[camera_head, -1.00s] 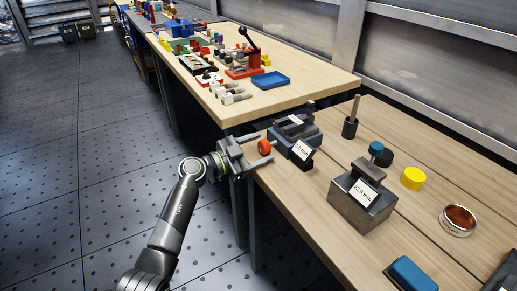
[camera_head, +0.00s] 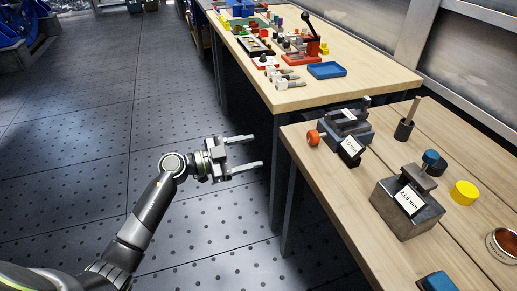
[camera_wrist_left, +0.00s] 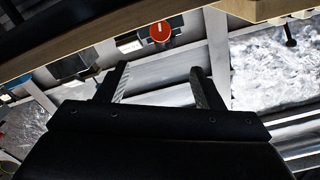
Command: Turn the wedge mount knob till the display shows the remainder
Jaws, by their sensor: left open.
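The wedge mount (camera_head: 346,125) is a dark grey block near the left edge of the right-hand wooden bench. Its orange-red knob (camera_head: 313,138) faces left, and a small display (camera_head: 351,148) stands at its front; the reading is too small to be sure of. My left gripper (camera_head: 259,151) is open and empty, left of the knob and clear of it, over the floor. In the left wrist view the knob (camera_wrist_left: 160,31) lies beyond the open fingers (camera_wrist_left: 160,85), with a pale mark on its face. My right gripper is not in view.
A grey block with a label reading 23.0 mm (camera_head: 408,203) stands on the bench, near a yellow cylinder (camera_head: 465,193), a blue-topped knob (camera_head: 433,160) and a dark holder with a rod (camera_head: 405,129). Another bench with a blue tray (camera_head: 327,70) stands behind.

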